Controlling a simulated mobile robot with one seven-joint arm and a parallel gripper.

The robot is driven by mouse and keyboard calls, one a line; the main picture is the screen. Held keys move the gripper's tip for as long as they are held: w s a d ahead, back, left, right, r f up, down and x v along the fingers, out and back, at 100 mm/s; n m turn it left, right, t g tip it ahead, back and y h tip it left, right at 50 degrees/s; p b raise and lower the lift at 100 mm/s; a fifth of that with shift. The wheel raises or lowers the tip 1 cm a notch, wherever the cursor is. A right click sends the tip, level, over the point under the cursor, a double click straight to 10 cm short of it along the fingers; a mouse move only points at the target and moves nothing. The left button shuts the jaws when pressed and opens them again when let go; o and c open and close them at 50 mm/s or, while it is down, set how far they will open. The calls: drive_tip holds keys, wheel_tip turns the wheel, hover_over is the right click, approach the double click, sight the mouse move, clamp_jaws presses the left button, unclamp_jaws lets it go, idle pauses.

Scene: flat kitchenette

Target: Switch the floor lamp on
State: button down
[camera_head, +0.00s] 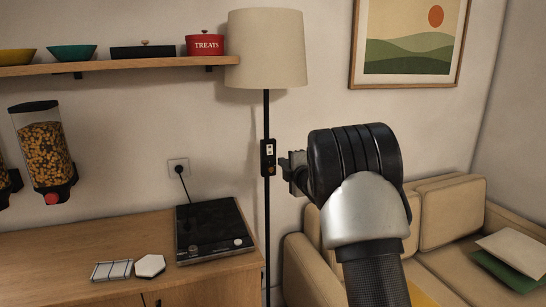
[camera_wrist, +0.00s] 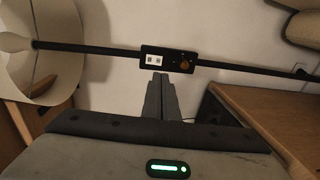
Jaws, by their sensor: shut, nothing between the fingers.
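The floor lamp has a cream shade (camera_head: 266,48) and a thin black pole (camera_head: 266,215) in the head view. A black switch box (camera_head: 268,157) with white marks and an orange-brown round knob is on the pole. My gripper (camera_head: 286,172) is just right of the box, at about its height. In the wrist view the switch box (camera_wrist: 168,59) lies across the pole, with the orange-brown knob (camera_wrist: 186,62) on its right part. My gripper (camera_wrist: 161,77) is shut and empty, its tips close below the box's middle. I cannot tell whether they touch it. The shade looks unlit.
A wooden counter (camera_head: 110,240) with a black hotplate (camera_head: 215,228) stands left of the pole. A wall shelf (camera_head: 120,65) holds bowls and a red treats tin (camera_head: 205,45) near the shade. A beige sofa (camera_head: 440,225) is at the right, behind my arm.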

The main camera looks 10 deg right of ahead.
sight(270, 154)
drive_tip(key=p+x, duration=0.1)
drive_tip(key=x, duration=0.9)
drive_tip(key=shift+w+a, duration=0.1)
drive_tip(key=shift+w, duration=0.4)
drive_tip(key=shift+w+f+b, duration=0.1)
drive_tip(key=shift+f+b, duration=0.35)
drive_tip(key=shift+b, duration=0.35)
drive_tip(key=shift+r, duration=0.45)
drive_tip(key=shift+f, duration=0.1)
